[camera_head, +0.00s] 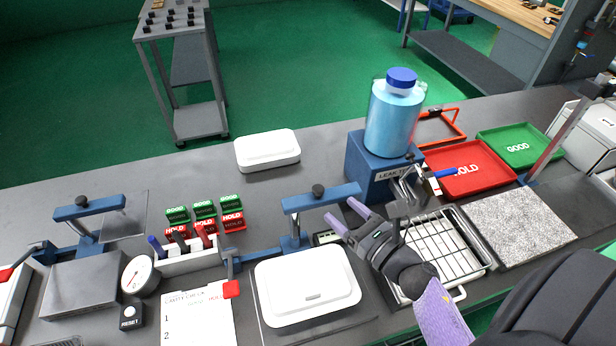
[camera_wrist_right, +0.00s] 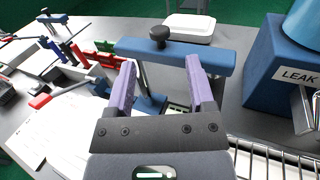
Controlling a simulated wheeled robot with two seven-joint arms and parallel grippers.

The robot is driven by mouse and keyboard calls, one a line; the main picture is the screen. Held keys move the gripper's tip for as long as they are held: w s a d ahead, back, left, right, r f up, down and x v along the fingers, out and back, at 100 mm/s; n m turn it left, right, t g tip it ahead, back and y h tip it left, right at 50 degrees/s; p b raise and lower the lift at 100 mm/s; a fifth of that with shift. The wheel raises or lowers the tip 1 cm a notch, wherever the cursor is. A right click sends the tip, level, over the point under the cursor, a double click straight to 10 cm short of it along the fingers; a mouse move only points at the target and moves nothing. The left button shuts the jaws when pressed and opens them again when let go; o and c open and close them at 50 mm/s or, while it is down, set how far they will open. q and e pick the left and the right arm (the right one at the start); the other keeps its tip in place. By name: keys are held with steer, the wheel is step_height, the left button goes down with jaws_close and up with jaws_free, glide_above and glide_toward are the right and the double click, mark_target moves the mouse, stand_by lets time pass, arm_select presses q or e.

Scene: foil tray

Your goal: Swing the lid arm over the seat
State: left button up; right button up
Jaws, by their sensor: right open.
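A blue lid arm (camera_head: 320,197) with a black knob stands on a blue post at the centre of the bench and reaches to the right. It also shows in the right wrist view (camera_wrist_right: 178,54). A white lidded tray (camera_head: 306,288) sits on a dark flat plate in front of it, probably covering the seat. My right gripper (camera_head: 344,212) is open and empty, its purple fingertips close to the arm's right end. In the right wrist view my fingers (camera_wrist_right: 163,75) overlap the blue arm; whether they touch it cannot be told. My left gripper is not visible.
A second blue arm (camera_head: 90,207) stands at left beside a grey block (camera_head: 83,287). A blue leak tester (camera_head: 372,172) carries a blue jar (camera_head: 393,118). A wire rack (camera_head: 470,260) lies under my right forearm. Red (camera_head: 493,178) and green (camera_head: 540,140) trays are at right.

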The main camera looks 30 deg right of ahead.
mark_target(322, 193)
steer(key=w, duration=0.2)
steer(key=w+a, duration=0.1)
steer(key=w, duration=0.5)
steer(key=shift+a, duration=0.15)
steer(key=shift+s, duration=0.1)
steer(key=shift+c, duration=0.3)
jaws_close()
stand_by(0.4)
